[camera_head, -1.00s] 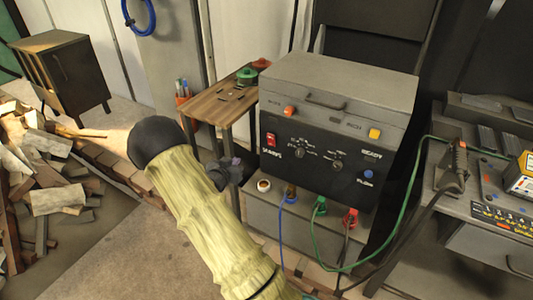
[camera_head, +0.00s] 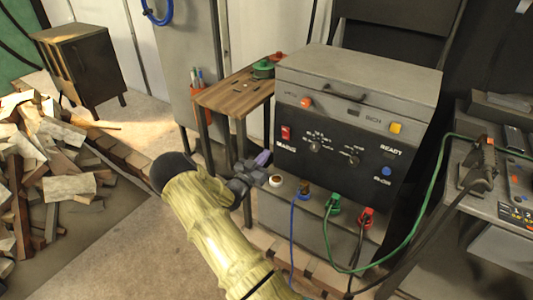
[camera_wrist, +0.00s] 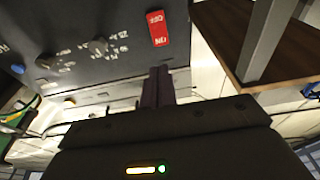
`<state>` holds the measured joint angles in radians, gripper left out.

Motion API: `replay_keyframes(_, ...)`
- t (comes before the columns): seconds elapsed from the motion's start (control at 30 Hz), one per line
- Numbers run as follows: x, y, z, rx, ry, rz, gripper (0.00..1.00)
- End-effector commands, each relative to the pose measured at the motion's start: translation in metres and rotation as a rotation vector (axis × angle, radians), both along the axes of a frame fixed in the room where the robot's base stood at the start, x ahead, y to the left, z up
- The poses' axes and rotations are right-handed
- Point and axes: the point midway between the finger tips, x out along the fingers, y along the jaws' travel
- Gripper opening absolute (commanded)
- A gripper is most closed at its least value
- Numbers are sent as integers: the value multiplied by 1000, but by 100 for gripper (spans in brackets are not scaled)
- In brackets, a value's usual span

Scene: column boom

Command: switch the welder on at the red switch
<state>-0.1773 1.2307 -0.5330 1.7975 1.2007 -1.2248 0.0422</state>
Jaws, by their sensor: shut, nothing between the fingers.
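The welder (camera_head: 350,78) is a grey box with a dark front panel. Its red switch (camera_head: 286,132) sits at the panel's left, above the word MAINS. In the wrist view the red switch (camera_wrist: 158,28) shows ON and OFF lettering and appears near the top centre, just beyond the fingertips. My gripper (camera_head: 262,159) is shut and empty, in front of the panel's lower left, below and left of the switch. In the wrist view my gripper's purple-dark fingers (camera_wrist: 158,86) point toward the switch, apart from it as far as I can tell.
A wooden side table (camera_head: 235,92) stands left of the welder. Blue, green and red plugs with cables hang below the panel. A workbench (camera_head: 505,190) stands at right. Stacked firewood (camera_head: 60,165) lies at left. The floor between is clear.

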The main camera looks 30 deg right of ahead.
Motion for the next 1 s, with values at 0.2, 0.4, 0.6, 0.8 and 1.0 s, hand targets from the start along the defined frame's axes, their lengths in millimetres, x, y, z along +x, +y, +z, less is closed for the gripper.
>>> replay_keyframes(0.2, 14, -35, 7, -1, -1, -1, 0)
replay_keyframes(0.4, 27, -67, 12, 0, 0, 0, 0)
replay_keyframes(0.6, 39, -96, 18, 0, 0, 0, 0)
replay_keyframes(0.8, 46, -109, 20, 0, 1, 1, 0)
replay_keyframes(1.0, 46, -110, 21, 1, 3, 2, 0)
